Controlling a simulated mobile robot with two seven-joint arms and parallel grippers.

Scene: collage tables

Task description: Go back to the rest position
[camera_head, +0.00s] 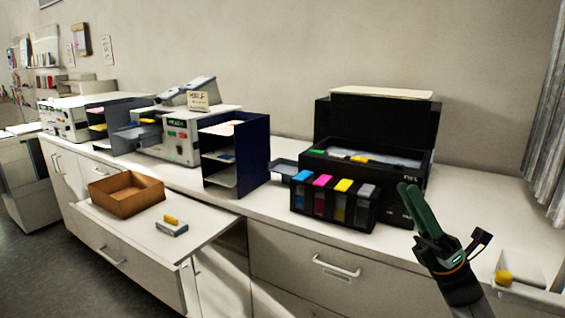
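My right gripper (418,212) is at the lower right, above the counter and just in front of the black printer (375,130). Its dark green fingers point up and left and look close together, with nothing seen between them. Whether a small gap is left between the fingers is hard to tell. My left gripper is not in this view.
A black rack of coloured cartridges (333,204) stands in front of the printer. A dark blue shelf unit (236,155) stands left of it. A wooden tray (126,193) and a small grey and yellow item (172,226) lie on a pulled-out surface (205,228).

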